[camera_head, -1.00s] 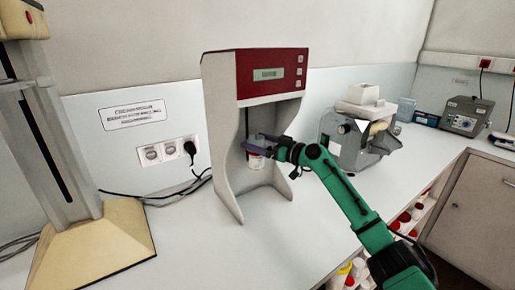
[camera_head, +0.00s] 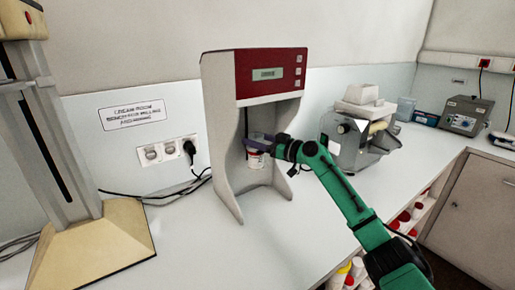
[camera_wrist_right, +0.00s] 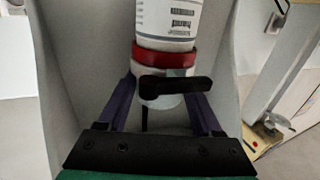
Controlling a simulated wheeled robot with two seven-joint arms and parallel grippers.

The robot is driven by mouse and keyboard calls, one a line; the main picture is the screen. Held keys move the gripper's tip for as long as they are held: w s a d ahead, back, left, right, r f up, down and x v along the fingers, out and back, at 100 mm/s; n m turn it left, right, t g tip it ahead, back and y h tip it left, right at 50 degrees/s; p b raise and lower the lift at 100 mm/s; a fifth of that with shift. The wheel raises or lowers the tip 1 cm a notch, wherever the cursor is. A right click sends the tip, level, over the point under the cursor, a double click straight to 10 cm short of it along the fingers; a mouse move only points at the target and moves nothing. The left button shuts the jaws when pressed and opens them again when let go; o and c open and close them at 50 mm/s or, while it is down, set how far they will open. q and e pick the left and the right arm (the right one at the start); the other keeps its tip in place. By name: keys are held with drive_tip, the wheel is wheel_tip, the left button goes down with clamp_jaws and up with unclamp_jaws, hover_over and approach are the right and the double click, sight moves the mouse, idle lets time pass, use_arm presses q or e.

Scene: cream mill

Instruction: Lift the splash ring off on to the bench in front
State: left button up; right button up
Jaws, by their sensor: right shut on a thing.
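The white labelled pot (camera_head: 256,160) stands inside the mill's open bay in the head view. It shows large in the wrist view (camera_wrist_right: 168,18), with a red band (camera_wrist_right: 170,56) around its end. Against the band is a pale ring-like piece, which I take for the splash ring (camera_wrist_right: 165,102), with a black bar across it. My right gripper (camera_head: 258,141) is at the pot's top, its purple fingers shut on the ring from both sides. I cannot tell whether ring and pot are apart. My left gripper is not in view.
The mill (camera_head: 222,130) has side walls close around my gripper and a red panel (camera_head: 272,73) above. The bench (camera_head: 215,245) in front is clear. A beige-based stand (camera_head: 95,250) is at left, a grey machine (camera_head: 345,140) at right. A cable lies behind.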

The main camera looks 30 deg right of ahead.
drive_tip(key=shift+r+p, duration=0.3)
drive_tip(key=shift+r, duration=0.55)
drive_tip(key=shift+r+p, duration=0.8)
drive_tip(key=shift+r, duration=0.6)
drive_tip(key=shift+s+f, duration=0.1)
drive_tip(key=shift+s+d+f+b, duration=0.15)
drive_tip(key=shift+s+b, duration=0.4)
drive_tip(key=shift+s, duration=0.7)
drive_tip(key=s, duration=0.1)
drive_tip(key=s+b, duration=0.1)
drive_tip(key=s, duration=0.1)
drive_tip(key=s+b, duration=0.1)
drive_tip(key=shift+s+d+r, duration=0.15)
drive_tip(key=shift+d+r, duration=0.05)
drive_tip(key=shift+d, duration=0.15)
